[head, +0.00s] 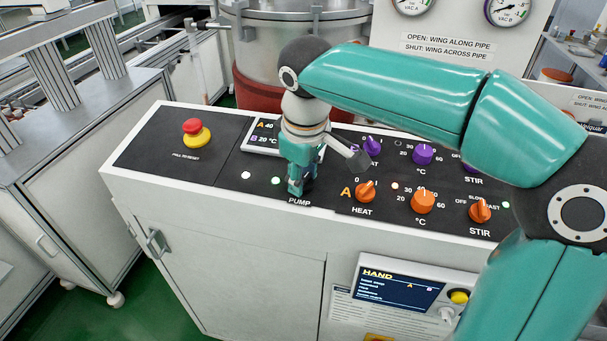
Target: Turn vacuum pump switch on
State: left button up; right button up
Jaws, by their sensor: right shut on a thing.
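My right gripper (299,184) points down at the control panel, directly above the "PUMP" label. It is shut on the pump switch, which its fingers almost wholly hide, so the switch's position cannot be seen. Two pale round lamps or buttons (261,178) sit on the panel to the left of the gripper. My left gripper is not in view.
The panel (150,150) carries a red and yellow stop button (196,133), a small display (262,134), an orange heat knob (366,192), other orange knobs (423,201) and purple knobs (423,154). A steel vessel (300,45) stands behind.

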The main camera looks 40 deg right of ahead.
jog(key=shift+m, duration=1)
jog(key=o, duration=1.2)
jog(key=shift+c, duration=0.2)
jog(key=shift+r, duration=0.1)
jog(key=v, duration=1.1)
jog(key=shift+a+r, duration=0.15)
jog(key=shift+r, duration=0.2)
